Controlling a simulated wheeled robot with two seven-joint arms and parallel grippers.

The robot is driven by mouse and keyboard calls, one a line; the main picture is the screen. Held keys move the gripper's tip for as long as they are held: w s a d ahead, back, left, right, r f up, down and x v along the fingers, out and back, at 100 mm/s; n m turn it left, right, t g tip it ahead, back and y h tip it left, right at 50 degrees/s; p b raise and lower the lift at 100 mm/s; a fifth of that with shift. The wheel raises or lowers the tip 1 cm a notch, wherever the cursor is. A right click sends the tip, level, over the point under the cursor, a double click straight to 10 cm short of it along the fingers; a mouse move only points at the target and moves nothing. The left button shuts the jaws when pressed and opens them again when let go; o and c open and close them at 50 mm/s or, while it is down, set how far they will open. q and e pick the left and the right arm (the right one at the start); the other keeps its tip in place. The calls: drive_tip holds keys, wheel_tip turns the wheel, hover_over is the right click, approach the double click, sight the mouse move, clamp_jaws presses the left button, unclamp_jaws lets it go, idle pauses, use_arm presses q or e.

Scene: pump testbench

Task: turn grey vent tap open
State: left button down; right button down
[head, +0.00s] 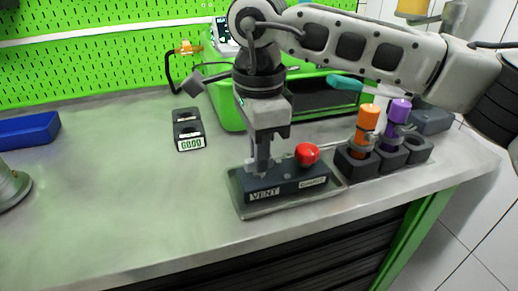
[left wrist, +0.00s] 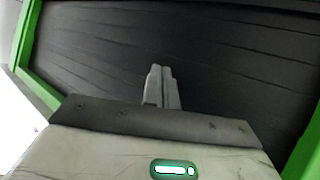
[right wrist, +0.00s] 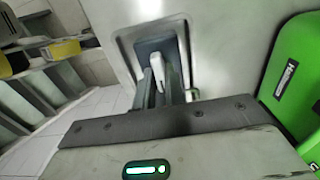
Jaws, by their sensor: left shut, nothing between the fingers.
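The grey vent tap (head: 261,172) is on the dark block (head: 290,186) labelled VENT, mostly hidden by my right gripper. My right gripper (head: 262,168) points down at the VENT end of the block, its fingertips at the tap. In the right wrist view, a pale lever-like part (right wrist: 169,65) shows at the right fingers (right wrist: 162,82); I cannot tell whether they grip it. A red knob (head: 307,154) is on the block's other end. My left gripper (left wrist: 161,72) is shut and empty, in front of dark drawers, and out of the head view.
The block sits in a shallow grey tray (head: 246,211) near the bench's front edge. The left bench surface is mostly clear.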

drive_tip(key=shift+n, duration=0.6)
drive_tip(key=n, duration=0.7)
drive_tip(key=shift+n, duration=0.4)
drive_tip(key=n, duration=0.4)
drive_tip(key=shift+r, duration=0.1)
drive_tip(key=shift+n, duration=2.4)
drive_tip(key=c, duration=1.5)
unclamp_jaws()
drive_tip(key=shift+o, duration=0.2)
